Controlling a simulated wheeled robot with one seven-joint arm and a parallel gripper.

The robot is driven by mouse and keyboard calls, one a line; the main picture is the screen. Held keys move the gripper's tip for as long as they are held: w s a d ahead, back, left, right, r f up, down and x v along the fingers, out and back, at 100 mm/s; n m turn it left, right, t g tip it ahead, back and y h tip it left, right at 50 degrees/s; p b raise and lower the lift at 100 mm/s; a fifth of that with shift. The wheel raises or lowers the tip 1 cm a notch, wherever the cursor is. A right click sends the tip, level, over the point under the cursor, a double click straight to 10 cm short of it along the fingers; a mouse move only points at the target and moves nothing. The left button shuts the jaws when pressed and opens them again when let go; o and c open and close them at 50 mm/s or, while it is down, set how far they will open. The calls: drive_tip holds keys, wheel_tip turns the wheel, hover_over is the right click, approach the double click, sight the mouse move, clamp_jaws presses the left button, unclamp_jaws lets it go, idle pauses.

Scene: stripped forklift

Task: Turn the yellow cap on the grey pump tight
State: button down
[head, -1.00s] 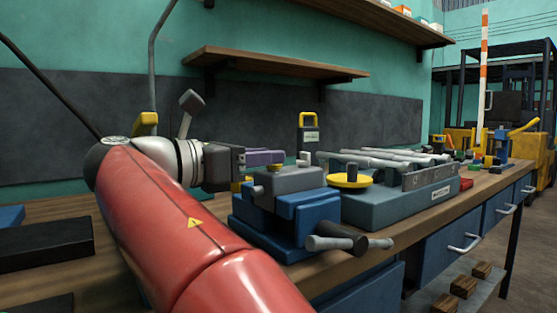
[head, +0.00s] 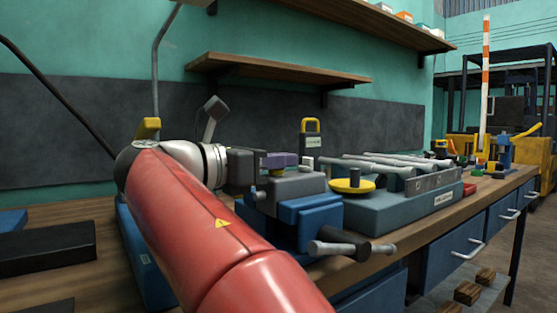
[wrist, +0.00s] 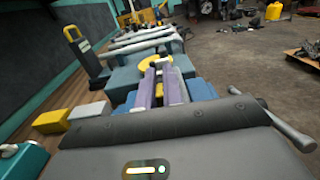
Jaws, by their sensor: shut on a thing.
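My gripper (head: 282,160) reaches in from the left over the blue vise (head: 312,222). Its purple fingers are shut on a small yellow cap (head: 277,171), of which only a sliver shows under them in the head view. The grey body (head: 300,186) beneath, at the vise's top, appears to be the grey pump; where it ends and the vise jaws begin is unclear. In the wrist view the purple fingers (wrist: 160,85) lie close together, pointing away over the vise. The grip itself is largely hidden there.
A yellow disc (head: 351,186) with a dark post stands just right of the vise. Beyond is a grey-blue tray (head: 400,208) with several metal rods. The vise handle (head: 345,246) sticks out in front. A black block with a yellow handle (head: 311,140) stands behind.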

drive_tip(key=m+g+h+p, duration=0.1)
drive_tip(key=p, duration=0.2)
drive_tip(key=shift+r+g+p, duration=0.35)
drive_tip(key=shift+g, duration=0.05)
drive_tip(key=shift+f+m+g+p, duration=0.25)
drive_tip(key=shift+m+g+p, duration=0.15)
drive_tip(key=shift+p, duration=0.3)
drive_tip(key=shift+f, duration=0.1)
drive_tip(key=c, duration=1.5)
unclamp_jaws()
drive_tip(key=shift+c, duration=0.2)
drive_tip(key=shift+a, duration=0.1)
drive_tip(key=p+v, duration=0.1)
drive_tip(key=v, duration=0.6)
drive_tip(key=shift+s+a, duration=0.15)
drive_tip(key=shift+a, duration=0.2)
drive_tip(key=shift+f, duration=0.15)
